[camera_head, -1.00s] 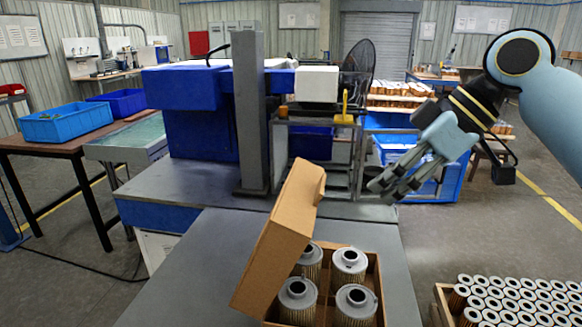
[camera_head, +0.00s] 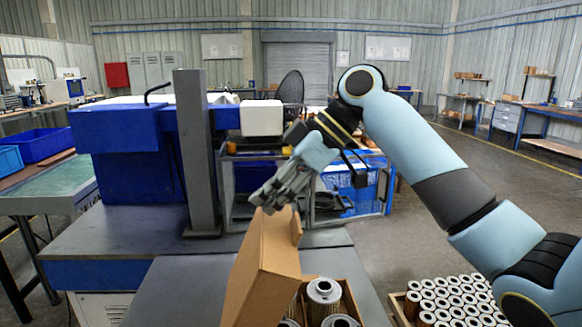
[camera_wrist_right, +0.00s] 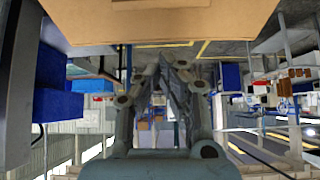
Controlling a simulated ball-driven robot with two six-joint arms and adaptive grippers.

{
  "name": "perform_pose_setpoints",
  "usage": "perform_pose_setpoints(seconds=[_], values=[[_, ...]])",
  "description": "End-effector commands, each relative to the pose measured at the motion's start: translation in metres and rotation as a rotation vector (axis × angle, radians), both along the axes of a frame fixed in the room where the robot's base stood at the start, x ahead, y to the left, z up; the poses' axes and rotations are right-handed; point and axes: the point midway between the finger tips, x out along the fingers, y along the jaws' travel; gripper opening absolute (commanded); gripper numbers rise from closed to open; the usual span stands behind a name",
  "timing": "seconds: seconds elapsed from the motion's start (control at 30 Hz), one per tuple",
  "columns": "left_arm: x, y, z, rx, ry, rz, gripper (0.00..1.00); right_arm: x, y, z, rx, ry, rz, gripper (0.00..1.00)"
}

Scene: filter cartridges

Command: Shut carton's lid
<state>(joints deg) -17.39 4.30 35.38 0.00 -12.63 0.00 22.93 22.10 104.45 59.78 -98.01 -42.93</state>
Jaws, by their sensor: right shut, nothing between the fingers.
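The carton (camera_head: 352,303) is a brown cardboard box at the bottom of the head view, partly cut off by the frame. Its lid (camera_head: 262,282) stands up, tilted, on the carton's left side, so the carton is open. Filter cartridges (camera_head: 323,291) stand inside. My right gripper (camera_head: 262,204) is shut and empty at the lid's upper edge; I cannot tell whether it touches. In the right wrist view, brown cardboard (camera_wrist_right: 165,22) fills the top, beyond the closed fingers (camera_wrist_right: 174,62). My left gripper is out of view.
The carton stands on a grey table (camera_head: 180,290). A tray of many small cartridges (camera_head: 450,298) is at the lower right. A grey post (camera_head: 195,150) and a blue machine (camera_head: 125,150) stand behind on the left. A blue crate (camera_head: 372,188) is behind my right arm.

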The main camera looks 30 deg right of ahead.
Motion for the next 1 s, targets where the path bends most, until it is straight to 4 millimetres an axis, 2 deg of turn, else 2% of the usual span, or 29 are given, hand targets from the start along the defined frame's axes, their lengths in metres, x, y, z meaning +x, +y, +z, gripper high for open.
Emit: perform_pose_setpoints(seconds=[0.07, 0.13, 0.37, 0.83, 1.0], values=[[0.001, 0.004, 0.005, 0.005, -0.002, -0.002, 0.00, 0.004, 0.011, -0.010, 0.003, 0.005, 0.001, 0.00], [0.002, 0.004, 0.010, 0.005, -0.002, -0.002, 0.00, -0.003, -0.006, -0.014, -0.008, 0.005, -0.002, 0.00], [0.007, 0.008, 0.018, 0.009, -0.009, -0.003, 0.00, -0.012, -0.024, -0.023, -0.004, 0.002, 0.000, 0.00], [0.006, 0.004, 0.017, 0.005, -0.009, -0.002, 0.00, -0.013, -0.026, -0.026, 0.001, -0.001, -0.001, 0.00], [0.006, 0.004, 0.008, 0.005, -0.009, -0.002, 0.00, -0.013, -0.025, -0.031, 0.028, -0.015, -0.001, 0.00]])
